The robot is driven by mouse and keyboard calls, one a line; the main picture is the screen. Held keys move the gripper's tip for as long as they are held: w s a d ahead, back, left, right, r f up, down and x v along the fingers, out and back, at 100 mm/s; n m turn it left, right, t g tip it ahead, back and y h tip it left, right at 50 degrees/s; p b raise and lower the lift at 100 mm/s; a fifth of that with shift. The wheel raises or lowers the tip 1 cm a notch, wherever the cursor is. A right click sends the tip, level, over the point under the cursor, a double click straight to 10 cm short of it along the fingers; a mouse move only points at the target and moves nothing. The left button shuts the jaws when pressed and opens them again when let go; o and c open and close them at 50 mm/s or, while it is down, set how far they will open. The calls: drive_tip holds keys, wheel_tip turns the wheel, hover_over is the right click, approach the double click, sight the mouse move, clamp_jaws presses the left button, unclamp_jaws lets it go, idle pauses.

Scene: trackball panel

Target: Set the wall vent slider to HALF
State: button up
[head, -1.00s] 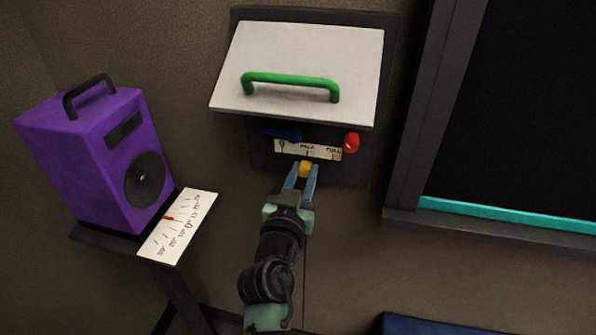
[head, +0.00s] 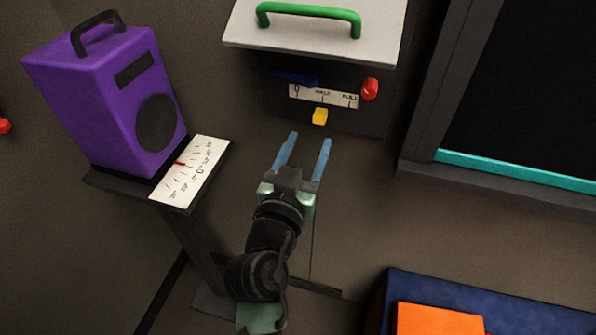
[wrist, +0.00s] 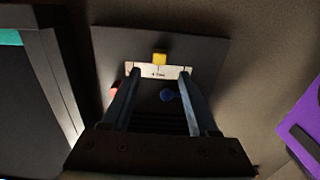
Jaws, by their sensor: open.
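The slider's yellow knob (head: 320,116) sits just below the middle HALF mark of the white scale strip (head: 310,97) on the dark wall panel. The strip runs from 0 at left to FULL at right. In the wrist view the yellow knob (wrist: 160,58) is at the middle of the strip (wrist: 172,71). My gripper (head: 309,139) is open and empty, below and apart from the knob. In the wrist view its fingers (wrist: 161,72) are spread wide, with nothing between them touching.
A raised grey cover with a green handle (head: 310,14) overhangs the panel. A purple speaker (head: 105,95) stands on a shelf at left. A dark framed board (head: 520,90) is at right.

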drive_tip(key=b+v, duration=0.1)
drive_tip(key=v, duration=0.4)
drive_tip(key=shift+s+a, duration=0.1)
drive_tip(key=shift+s, duration=0.25)
